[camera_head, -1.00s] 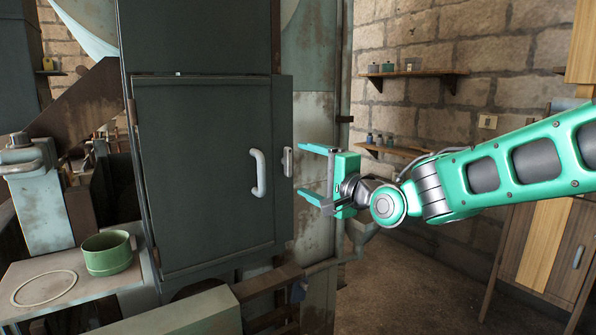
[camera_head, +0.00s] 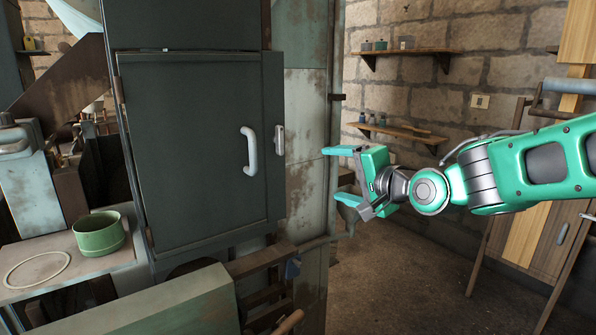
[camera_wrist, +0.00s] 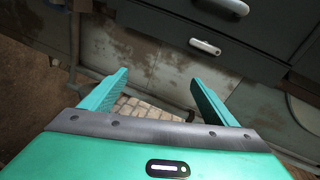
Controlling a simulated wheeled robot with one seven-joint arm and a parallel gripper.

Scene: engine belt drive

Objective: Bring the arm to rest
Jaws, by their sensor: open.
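My gripper (camera_head: 343,174) is open and empty in the head view. It points left toward the machine, apart from the dark cabinet door (camera_head: 195,150) and its pale handle (camera_head: 250,151). The door is shut. My arm reaches in from the right edge of the head view. In the wrist view, my gripper's two green fingers (camera_wrist: 155,95) stand wide apart with nothing between them.
A green pot (camera_head: 100,235) and a thin ring (camera_head: 37,270) lie on a ledge at the left. Wall shelves (camera_head: 405,53) hold small jars behind my arm. A wooden cabinet (camera_head: 540,240) stands at the right. The floor (camera_head: 400,270) below my gripper looks clear.

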